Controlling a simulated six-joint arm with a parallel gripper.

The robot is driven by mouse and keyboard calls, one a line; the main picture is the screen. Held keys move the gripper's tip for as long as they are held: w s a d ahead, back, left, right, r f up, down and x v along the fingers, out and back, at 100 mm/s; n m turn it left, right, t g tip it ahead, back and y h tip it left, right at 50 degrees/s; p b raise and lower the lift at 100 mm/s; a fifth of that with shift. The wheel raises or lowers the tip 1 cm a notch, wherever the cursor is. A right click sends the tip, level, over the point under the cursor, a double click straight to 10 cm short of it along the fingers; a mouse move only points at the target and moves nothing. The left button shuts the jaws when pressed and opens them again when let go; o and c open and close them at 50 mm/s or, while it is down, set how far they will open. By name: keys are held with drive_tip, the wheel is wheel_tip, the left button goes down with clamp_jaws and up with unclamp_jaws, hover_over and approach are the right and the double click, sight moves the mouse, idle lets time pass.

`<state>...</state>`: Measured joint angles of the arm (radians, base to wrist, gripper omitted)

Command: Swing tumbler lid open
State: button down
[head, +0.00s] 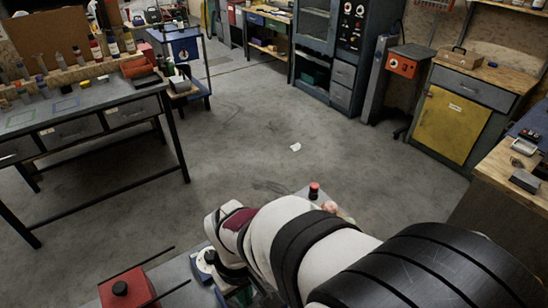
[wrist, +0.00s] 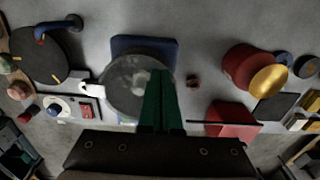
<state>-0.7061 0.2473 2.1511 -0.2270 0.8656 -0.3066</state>
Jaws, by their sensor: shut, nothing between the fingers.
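In the wrist view, a clear round lid (wrist: 122,82) sits over a blue base (wrist: 130,43), which I take to be the tumbler. A small white piece (wrist: 88,88) sticks out at the lid's left edge. My gripper (wrist: 160,74) has its green fingers shut together with nothing between them. The fingers overlap the right part of the lid in the picture; I cannot tell whether they touch it. They hide part of the lid and base. In the head view my arm covers the tumbler.
Right of the lid are a small dark red knob (wrist: 193,82), a red box (wrist: 225,112) with a dark rod, and a red drum (wrist: 242,62) with a gold face. At left are a dark disc (wrist: 42,60) with a blue handle and a red-and-white control block (wrist: 86,109).

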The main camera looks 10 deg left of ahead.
drive_tip(key=shift+w+a, duration=1.4)
drive_tip(key=shift+a, duration=0.2)
drive_tip(key=shift+w+a, duration=0.7)
drive_tip(key=shift+w, duration=0.15)
